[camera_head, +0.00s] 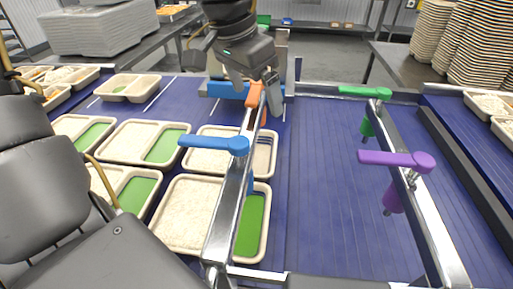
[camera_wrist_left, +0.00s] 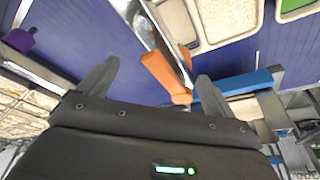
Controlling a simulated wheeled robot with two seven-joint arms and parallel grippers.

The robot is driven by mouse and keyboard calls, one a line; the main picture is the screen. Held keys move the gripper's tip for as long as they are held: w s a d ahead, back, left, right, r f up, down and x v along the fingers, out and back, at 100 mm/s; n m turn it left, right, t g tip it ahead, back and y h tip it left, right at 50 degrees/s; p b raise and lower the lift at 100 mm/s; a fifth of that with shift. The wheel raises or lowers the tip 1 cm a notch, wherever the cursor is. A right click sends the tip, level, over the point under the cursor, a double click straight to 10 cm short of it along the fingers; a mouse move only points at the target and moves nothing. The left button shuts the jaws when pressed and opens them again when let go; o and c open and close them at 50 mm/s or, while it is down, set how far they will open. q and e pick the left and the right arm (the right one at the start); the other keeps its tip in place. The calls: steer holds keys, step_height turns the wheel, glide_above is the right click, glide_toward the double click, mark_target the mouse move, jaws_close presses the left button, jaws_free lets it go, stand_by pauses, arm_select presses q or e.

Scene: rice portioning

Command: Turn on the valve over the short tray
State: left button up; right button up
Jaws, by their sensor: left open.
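My left gripper (camera_head: 254,88) is open at the far end of the near rail, its fingers on either side of the orange valve handle (camera_head: 253,101). In the left wrist view the orange handle (camera_wrist_left: 162,75) lies between the two spread fingertips (camera_wrist_left: 158,69), not clamped. The orange handle runs roughly along the rail. The blue valve handle (camera_head: 213,143) points left across the trays. On the other rail, the green handle (camera_head: 362,91) and purple handle (camera_head: 390,159) also point left. Compartment trays with rice and green sections, such as this tray (camera_head: 268,222), lie below the near rail.
The near metal rail (camera_head: 228,200) and the right metal rail (camera_head: 415,200) stand above the blue belt (camera_head: 335,190), which is bare between them. More trays (camera_head: 120,145) stand at left. Stacked trays (camera_head: 97,27) and round stacks (camera_head: 480,45) are behind. A blue bar (camera_wrist_left: 235,86) is close to the fingers.

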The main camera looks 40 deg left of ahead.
arm_select(q)
steer(key=p+v, duration=0.3)
steer(key=v, duration=0.4)
steer(key=shift+s, duration=0.1)
stand_by(0.5)
